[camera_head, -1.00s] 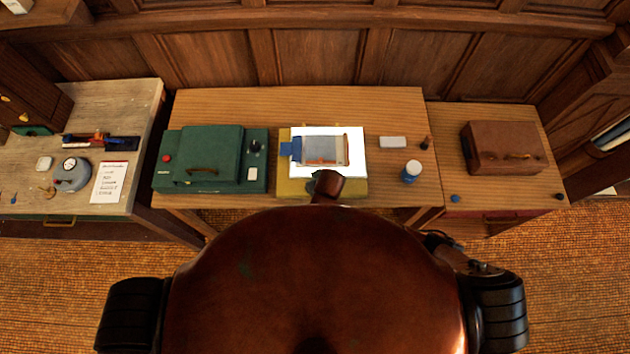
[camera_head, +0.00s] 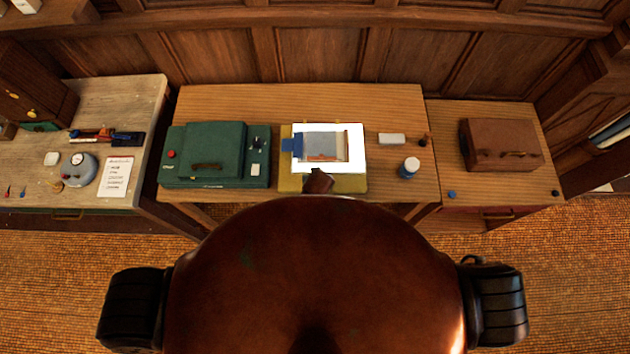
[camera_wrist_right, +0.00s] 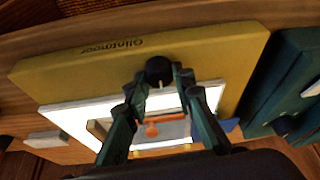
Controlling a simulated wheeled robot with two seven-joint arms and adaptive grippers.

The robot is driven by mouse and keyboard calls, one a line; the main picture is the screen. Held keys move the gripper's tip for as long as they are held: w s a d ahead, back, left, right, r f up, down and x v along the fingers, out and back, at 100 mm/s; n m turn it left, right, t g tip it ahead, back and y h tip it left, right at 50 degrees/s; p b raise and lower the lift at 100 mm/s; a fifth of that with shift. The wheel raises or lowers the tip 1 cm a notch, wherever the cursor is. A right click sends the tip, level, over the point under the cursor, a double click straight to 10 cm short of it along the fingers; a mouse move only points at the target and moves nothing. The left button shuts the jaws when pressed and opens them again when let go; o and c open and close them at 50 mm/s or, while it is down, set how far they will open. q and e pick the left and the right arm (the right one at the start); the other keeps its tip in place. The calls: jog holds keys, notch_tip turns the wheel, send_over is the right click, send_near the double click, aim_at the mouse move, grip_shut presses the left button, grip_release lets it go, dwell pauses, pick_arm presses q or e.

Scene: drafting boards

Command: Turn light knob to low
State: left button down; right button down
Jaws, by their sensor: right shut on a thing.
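The light box (camera_head: 285,185) is yellow with a white glowing top panel (camera_head: 357,165). A sheet with blue and orange parts (camera_head: 323,146) lies on the panel. In the right wrist view, the box's yellow side (camera_wrist_right: 65,75) carries a round black knob (camera_wrist_right: 159,70) with a pale mark on its rim. My right gripper (camera_wrist_right: 163,82) has its green fingers closed on either side of the knob. In the head view, my copper body hides the knob and the right gripper. My left gripper is not in view.
A green case (camera_head: 214,150) stands left of the light box. A brown case (camera_head: 501,144) sits on the right-hand desk. A paper note (camera_head: 117,176) lies on the left desk.

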jog(key=c, duration=1.7)
grip_release()
jog(key=shift+o, duration=0.2)
jog(key=shift+r, duration=0.1)
jog(key=v, duration=1.1)
jog(key=shift+s+r, duration=0.15)
jog(key=shift+r, duration=0.25)
